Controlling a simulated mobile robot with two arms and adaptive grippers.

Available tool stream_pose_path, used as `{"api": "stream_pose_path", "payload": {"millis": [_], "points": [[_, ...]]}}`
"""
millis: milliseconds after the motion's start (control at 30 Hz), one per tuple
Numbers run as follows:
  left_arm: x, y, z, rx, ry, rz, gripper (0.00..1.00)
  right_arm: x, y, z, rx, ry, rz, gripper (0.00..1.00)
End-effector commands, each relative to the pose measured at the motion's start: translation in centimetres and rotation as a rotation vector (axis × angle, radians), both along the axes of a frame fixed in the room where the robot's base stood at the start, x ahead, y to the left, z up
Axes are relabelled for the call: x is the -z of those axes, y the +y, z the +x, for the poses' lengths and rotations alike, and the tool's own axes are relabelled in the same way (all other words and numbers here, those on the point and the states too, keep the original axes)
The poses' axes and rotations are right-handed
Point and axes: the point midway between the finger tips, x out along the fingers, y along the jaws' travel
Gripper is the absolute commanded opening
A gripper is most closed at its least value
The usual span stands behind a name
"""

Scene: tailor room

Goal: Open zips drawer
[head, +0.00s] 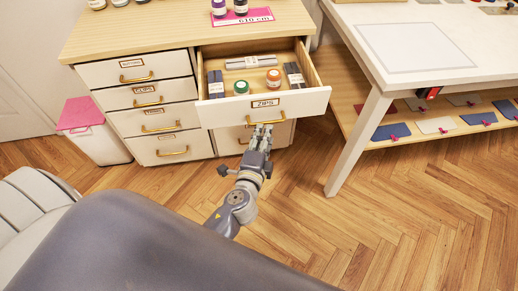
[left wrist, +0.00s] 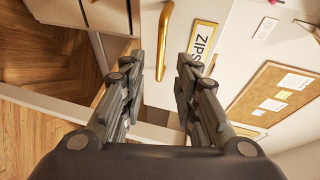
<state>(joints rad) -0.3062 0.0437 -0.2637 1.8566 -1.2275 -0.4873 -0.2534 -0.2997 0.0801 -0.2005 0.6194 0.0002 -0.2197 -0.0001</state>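The zips drawer (head: 262,107), with a white front and a label reading ZIPS, stands pulled out at the top right of the wooden-topped cabinet. Its inside shows. Its gold handle (head: 282,118) is partly hidden by my left gripper (head: 262,131) in the head view. In the left wrist view the handle (left wrist: 164,40) and the ZIPS label (left wrist: 203,40) show upright beyond the fingers. My left gripper (left wrist: 160,72) has its fingers apart, with the handle seen between them; I cannot tell whether they touch it. My right gripper is not in view.
The drawer holds dark packs (head: 216,84), a green spool (head: 241,87) and an orange spool (head: 273,78). Closed drawers (head: 150,93) are at left. A white table (head: 415,45) with a lower shelf is at right. A pink-lidded bin (head: 95,133) stands left. The floor in front is clear.

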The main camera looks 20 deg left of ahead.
Motion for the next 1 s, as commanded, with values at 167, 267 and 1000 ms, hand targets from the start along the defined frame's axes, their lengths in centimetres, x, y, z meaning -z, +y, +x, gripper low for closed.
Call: {"api": "stream_pose_path", "payload": {"millis": [167, 267, 1000], "points": [[-0.6, -0.6, -3.3, -0.001, 0.002, -0.001, 0.29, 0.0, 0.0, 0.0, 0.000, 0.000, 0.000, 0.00], [-0.8, -0.9, -4.6, -0.001, 0.002, -0.001, 0.29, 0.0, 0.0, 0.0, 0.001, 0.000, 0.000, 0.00], [-1.3, -1.1, -6.0, -0.001, -0.001, -0.001, 0.29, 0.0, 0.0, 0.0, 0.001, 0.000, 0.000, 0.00]]}}
